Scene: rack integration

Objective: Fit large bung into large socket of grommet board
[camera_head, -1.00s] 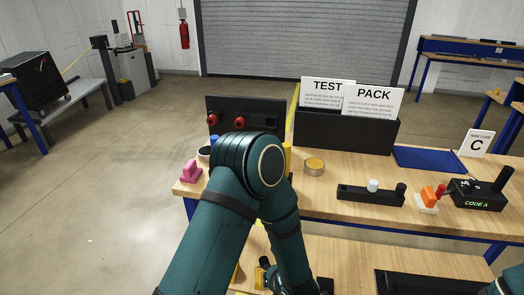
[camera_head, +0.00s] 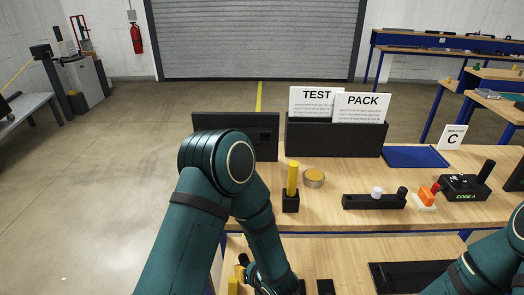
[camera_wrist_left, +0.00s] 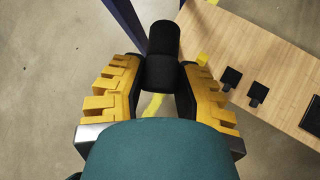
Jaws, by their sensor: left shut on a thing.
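My left gripper (camera_head: 243,274) is low beside the bench, mostly covered by my own arm in the head view. In the left wrist view its yellow fingers (camera_wrist_left: 160,76) are shut on a black stepped cylinder (camera_wrist_left: 162,42), which looks like the bung. The cylinder sticks out beyond the fingertips, over the floor beside a wooden surface. An upright black panel (camera_head: 265,137) at the back left of the bench may be the grommet board; my arm covers its left part and I cannot make out its sockets. My right gripper is out of view.
A lower wooden shelf (camera_head: 340,262) holds black items.

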